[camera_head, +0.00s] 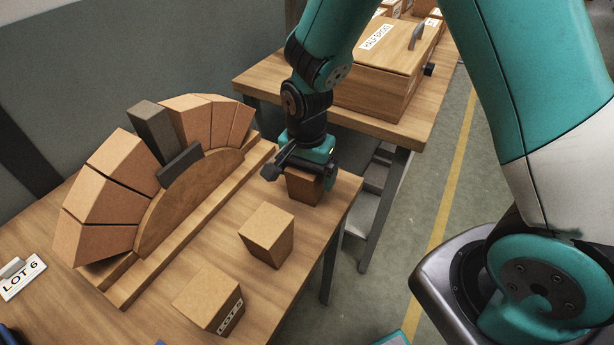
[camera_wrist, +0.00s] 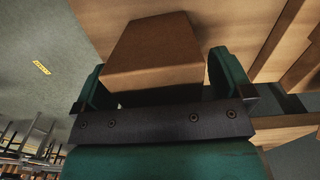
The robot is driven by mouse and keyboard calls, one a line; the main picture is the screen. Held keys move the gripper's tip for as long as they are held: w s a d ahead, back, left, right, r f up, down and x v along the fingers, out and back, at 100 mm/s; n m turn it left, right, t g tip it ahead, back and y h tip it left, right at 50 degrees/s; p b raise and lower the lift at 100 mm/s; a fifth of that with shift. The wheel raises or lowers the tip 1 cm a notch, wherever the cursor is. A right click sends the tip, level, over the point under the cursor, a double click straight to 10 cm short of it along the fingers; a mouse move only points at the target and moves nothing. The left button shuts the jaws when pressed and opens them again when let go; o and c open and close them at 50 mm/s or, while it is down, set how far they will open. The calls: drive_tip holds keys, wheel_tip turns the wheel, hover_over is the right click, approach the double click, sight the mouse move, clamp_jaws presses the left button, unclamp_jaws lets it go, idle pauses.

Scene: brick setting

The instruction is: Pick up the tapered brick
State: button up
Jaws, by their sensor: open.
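A brown tapered brick (camera_head: 303,188) stands near the table's far right corner, under my gripper (camera_head: 301,176). In the wrist view the same brick (camera_wrist: 152,48) lies between the two green fingers of my gripper (camera_wrist: 160,75). The fingers are open, one on each side of it. Whether either finger touches the brick, I cannot tell. My palm hides its top in the head view. A second tapered brick (camera_head: 267,234) stands nearer on the table, apart from the gripper.
A brick with a lot label (camera_head: 208,297) lies at the table's front. On the left a wooden arch form (camera_head: 188,208) carries several wedge bricks and a dark grey block (camera_head: 151,130). A wooden box (camera_head: 380,75) sits on another table behind. Bare tabletop surrounds the loose bricks.

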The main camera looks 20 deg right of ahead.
drive_tip(key=shift+f, duration=0.55)
drive_tip(key=c, duration=1.1)
drive_tip(key=shift+c, duration=0.4)
drive_tip(key=shift+r, duration=0.15)
